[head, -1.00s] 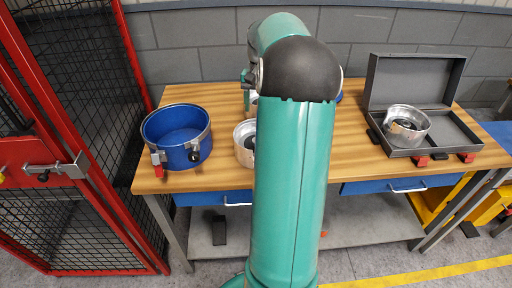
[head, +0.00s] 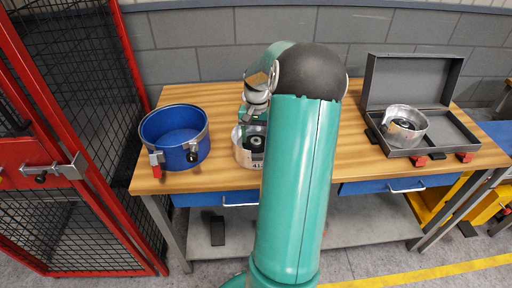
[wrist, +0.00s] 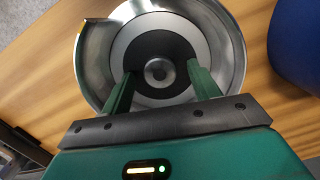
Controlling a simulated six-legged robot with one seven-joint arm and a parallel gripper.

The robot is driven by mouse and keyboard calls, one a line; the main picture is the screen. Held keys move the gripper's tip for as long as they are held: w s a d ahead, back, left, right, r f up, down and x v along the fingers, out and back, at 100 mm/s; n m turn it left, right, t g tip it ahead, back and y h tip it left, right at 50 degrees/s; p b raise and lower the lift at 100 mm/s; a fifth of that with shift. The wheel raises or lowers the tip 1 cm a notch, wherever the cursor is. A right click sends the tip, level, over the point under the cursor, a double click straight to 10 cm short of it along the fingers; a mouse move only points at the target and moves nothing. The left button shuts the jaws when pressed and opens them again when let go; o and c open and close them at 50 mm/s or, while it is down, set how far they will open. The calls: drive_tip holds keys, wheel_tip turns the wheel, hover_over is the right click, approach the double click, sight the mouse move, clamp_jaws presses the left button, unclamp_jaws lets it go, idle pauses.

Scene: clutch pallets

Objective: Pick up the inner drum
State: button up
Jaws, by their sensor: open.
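A round silver metal drum (head: 242,156) stands on the wooden workbench, partly hidden behind my arm in the head view. It has a black part with a round hub inside and a pale label on its front. The wrist view shows this drum (wrist: 232,55) from above, with a gap in its rim at upper left. My gripper (wrist: 160,77) is open, its two green fingers over the drum's inside, one on each side of the central hub (wrist: 159,72). I cannot tell whether they touch it. A similar silver drum (head: 415,122) sits in the grey case (head: 455,143). Which one is the inner drum is not marked.
A blue drum (head: 160,140) with clamps stands on the bench (head: 350,160) at left; it also shows in the wrist view (wrist: 297,45). A red mesh cage (head: 125,60) is close by on the left. Bare bench top lies between my arm and the case.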

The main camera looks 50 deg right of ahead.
clamp_jaws()
drive_tip(key=shift+r, duration=0.2)
drive_tip(key=shift+r, duration=0.1)
